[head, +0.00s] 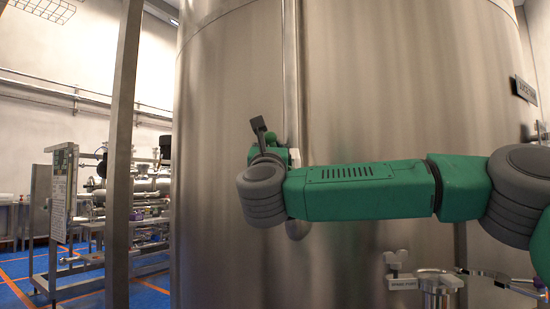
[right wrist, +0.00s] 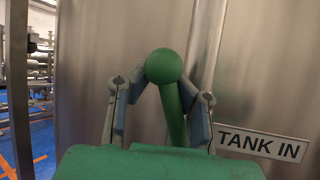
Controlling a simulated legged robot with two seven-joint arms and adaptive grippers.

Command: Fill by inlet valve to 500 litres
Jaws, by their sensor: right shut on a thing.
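In the right wrist view a green lever with a round knob (right wrist: 164,67) stands between the two fingers of my right gripper (right wrist: 163,88), in front of the steel tank (right wrist: 255,60). The fingers close around the lever from both sides. A "TANK IN" label (right wrist: 262,144) is at the right. In the head view my right gripper (head: 265,138) is at the tank's vertical pipe (head: 292,70); my wrist hides most of the lever and valve there. No litre reading is legible. My left gripper is not in view.
A steel post (head: 122,150) stands left of the tank, with a piping skid (head: 140,195) behind. Blue floor (head: 85,275) shows at the left.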

